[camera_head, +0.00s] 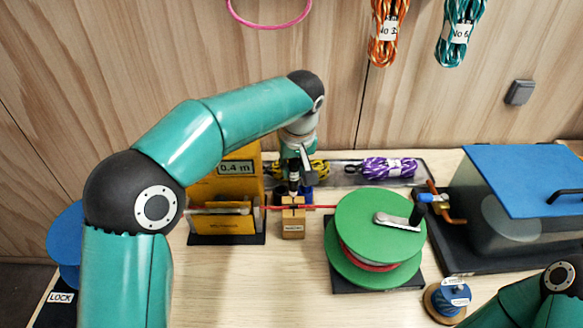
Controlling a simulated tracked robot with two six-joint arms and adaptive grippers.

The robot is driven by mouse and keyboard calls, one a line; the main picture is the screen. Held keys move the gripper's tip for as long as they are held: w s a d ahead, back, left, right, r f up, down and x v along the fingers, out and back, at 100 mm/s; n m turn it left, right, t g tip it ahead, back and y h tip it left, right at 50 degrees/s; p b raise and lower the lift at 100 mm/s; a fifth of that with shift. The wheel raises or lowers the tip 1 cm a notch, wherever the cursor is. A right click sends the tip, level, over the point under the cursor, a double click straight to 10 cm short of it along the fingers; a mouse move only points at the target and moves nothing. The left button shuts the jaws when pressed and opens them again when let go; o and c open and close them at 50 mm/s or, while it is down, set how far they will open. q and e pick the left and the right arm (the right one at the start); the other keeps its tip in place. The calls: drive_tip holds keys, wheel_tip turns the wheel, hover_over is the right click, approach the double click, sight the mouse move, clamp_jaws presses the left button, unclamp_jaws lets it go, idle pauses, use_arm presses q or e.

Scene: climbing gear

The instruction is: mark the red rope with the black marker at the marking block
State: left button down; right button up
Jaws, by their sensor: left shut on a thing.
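The marking block (292,230) is a small wooden block with a label, standing mid-table. The red rope (318,207) runs from the yellow stand on the left through the block to the green reel (378,222) on the right. The black marker (294,178), dark with a pale band, stands about upright just above the block. My left gripper (300,166) is shut on it, pointing down. Whether the marker's tip touches the rope I cannot tell. Of my right arm only a link shows at the lower right; its gripper is out of view.
A yellow stand (222,220) marked 0.4 m is left of the block. Behind lies a tray with a purple rope bundle (388,168) and a yellow one. A blue-lidded clear box (530,185) fills the right. A small blue spool (448,298) stands in front. Table front centre is clear.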

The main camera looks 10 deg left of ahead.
use_arm(q)
drive_tip(key=shift+r+p, duration=1.9)
drive_tip(key=shift+r, duration=0.6)
drive_tip(key=shift+f, duration=0.1)
